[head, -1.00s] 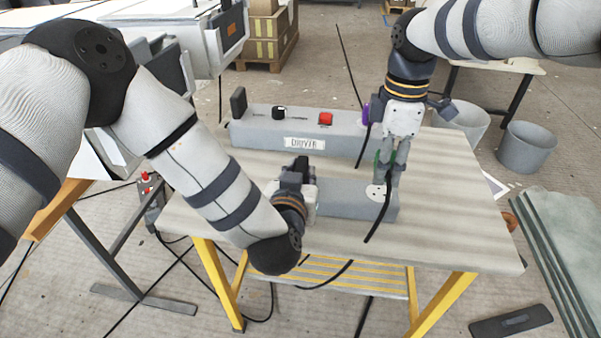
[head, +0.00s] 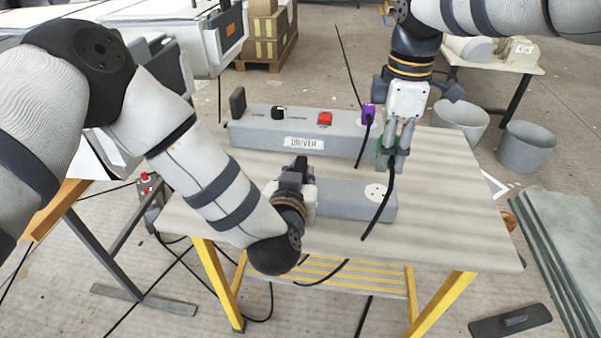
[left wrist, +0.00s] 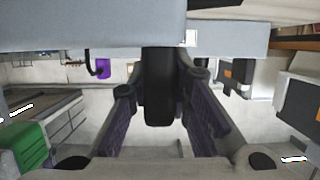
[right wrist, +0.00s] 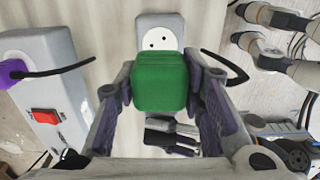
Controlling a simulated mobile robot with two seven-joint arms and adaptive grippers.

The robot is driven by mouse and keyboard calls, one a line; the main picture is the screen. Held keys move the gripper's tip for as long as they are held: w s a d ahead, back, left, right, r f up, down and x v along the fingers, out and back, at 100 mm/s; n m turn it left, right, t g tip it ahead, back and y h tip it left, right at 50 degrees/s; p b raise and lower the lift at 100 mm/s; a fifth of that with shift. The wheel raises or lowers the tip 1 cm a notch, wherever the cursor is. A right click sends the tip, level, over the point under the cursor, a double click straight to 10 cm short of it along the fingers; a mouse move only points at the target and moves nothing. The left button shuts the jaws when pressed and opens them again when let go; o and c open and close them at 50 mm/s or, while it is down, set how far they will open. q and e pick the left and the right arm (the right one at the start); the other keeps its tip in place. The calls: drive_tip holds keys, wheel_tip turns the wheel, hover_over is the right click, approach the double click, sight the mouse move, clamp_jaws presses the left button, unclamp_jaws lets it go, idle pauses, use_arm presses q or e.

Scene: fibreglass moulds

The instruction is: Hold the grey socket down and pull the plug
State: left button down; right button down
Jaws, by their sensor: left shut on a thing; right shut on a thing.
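The grey socket (head: 340,200) is a long grey box on the table, with a white round outlet face at its right end. It also shows in the right wrist view (right wrist: 160,20), its outlet empty. The plug is green (right wrist: 162,82), with a black cord hanging from it. My right gripper (head: 392,158) is shut on the plug and holds it clear of the outlet. My left gripper (head: 296,180) is at the socket's left end, shut on its black handle (left wrist: 158,88). My arm partly hides that end in the head view.
Behind the socket stands a longer grey box labelled DRIVER (head: 270,130), with a red switch and a purple plug (head: 368,115) in it. The table's right side (head: 450,210) is bare. Grey buckets (head: 525,147) stand on the floor beyond.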

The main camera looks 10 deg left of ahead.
use_arm(q)
drive_tip(key=shift+a+f, duration=0.1)
use_arm(e)
drive_tip(key=shift+r, duration=1.65)
use_arm(q)
drive_tip(key=c, duration=1.4)
unclamp_jaws()
